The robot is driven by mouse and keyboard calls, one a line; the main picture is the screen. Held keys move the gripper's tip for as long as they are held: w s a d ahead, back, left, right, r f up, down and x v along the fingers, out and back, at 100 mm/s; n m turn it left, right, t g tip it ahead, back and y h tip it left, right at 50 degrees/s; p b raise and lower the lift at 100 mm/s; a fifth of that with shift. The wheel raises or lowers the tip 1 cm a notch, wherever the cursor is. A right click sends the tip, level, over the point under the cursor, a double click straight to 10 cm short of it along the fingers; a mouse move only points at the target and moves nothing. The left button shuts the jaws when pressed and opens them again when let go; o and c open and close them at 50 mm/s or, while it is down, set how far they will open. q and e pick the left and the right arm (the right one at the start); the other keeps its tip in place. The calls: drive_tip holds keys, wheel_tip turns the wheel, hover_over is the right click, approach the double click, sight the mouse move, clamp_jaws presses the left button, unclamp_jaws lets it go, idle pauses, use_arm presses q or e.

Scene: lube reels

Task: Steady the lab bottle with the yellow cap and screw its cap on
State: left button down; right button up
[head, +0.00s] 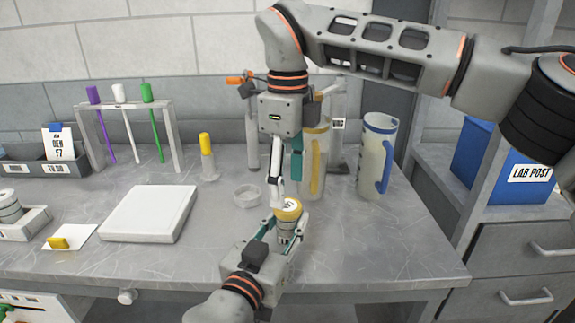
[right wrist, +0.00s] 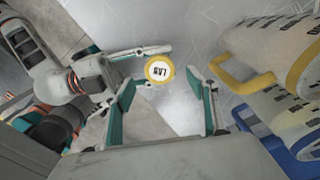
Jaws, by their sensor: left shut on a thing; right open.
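The lab bottle (head: 287,229) stands upright near the front edge of the bench, its body partly hidden by my left gripper (head: 286,224), which is shut on it. A yellow cap (head: 288,208) with a white top sits on the bottle's mouth; I cannot tell how far it is screwed down. The right wrist view shows the cap (right wrist: 159,71) from above, with lettering on it. My right gripper (head: 286,188) points down above the cap. It is open, its fingers on either side of the cap in the right wrist view, apparently not gripping it.
Two large jugs, one with a yellow handle (head: 313,160) and one with a blue handle (head: 376,155), stand behind to the right. A shallow clear dish (head: 247,196) and a yellow-topped tube (head: 207,155) stand behind to the left. A white flat device (head: 148,213) lies further left.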

sight(288, 205)
drive_tip(key=shift+f, duration=2)
drive_tip(key=c, duration=1.2)
drive_tip(key=shift+c, duration=0.2)
drive_tip(key=m, duration=0.8)
drive_tip(key=shift+m, duration=0.3)
drive_tip(key=shift+c, duration=0.2)
drive_tip(key=o, duration=1.2)
drive_tip(key=shift+o, duration=0.2)
